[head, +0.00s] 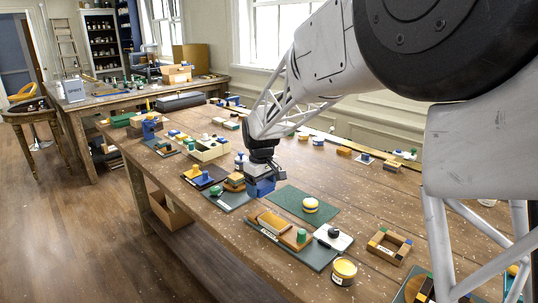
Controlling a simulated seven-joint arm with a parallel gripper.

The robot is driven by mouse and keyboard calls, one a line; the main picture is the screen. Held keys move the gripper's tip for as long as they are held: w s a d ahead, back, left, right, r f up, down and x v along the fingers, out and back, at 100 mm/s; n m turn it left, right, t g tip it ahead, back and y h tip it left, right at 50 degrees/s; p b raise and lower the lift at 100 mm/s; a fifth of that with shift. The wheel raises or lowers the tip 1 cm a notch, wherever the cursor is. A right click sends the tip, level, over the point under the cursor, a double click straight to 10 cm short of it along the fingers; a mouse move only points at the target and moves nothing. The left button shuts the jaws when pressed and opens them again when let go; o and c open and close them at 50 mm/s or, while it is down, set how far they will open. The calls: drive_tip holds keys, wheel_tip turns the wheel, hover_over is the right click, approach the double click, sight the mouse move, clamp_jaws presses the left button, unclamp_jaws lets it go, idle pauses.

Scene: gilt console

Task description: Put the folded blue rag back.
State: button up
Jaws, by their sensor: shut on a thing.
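My gripper (261,176) hangs from the arm over the middle of the long wooden worktable (215,215), fingers pointing down. It is shut on a blue block-like bundle, the folded blue rag (262,188). The rag shows just below the fingers, left of a dark green mat (290,198). I cannot tell whether the rag touches the table or hangs just above it. The arm and gripper hide part of the table behind them.
A yellow-and-white round container (310,205) stands on the green mat. A dark board (203,178) with small items lies left of the gripper.

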drive_tip(key=w+d+m, duration=0.4)
drive_tip(key=w+d, duration=0.3)
drive_tip(key=d, duration=0.3)
drive_tip(key=w+d+m, duration=0.4)
drive_tip(key=w+d, duration=0.3)
drive_tip(key=d, duration=0.3)
drive_tip(key=shift+w+d+r+m, duration=0.15)
drive_tip(key=shift+w+r+m, duration=0.05)
drive_tip(key=shift+w+m, duration=0.2)
drive_tip(key=s+a+f+m, duration=0.2)
drive_tip(key=s+a+m, duration=0.1)
drive_tip(key=s, duration=0.3)
drive_tip(key=s+a+f+m, duration=0.2)
drive_tip(key=s+a, duration=0.1)
drive_tip(key=s, duration=0.3)
drive_tip(key=s+a+f+m, duration=0.1)
drive_tip(key=s+a+m, duration=0.2)
drive_tip(key=s, duration=0.4)
drive_tip(key=shift+a+f+m, duration=0.3)
drive_tip(key=shift+a+f, duration=0.1)
drive_tip(key=shift+a, duration=0.1)
drive_tip(key=w, duration=0.4)
drive_tip(key=w+a+f, duration=0.1)
drive_tip(key=w, duration=0.4)
drive_tip(key=w+a, duration=0.1)
drive_tip(key=w, duration=0.4)
drive_tip(key=shift+f, duration=0.15)
drive_tip(key=shift+w, duration=0.1)
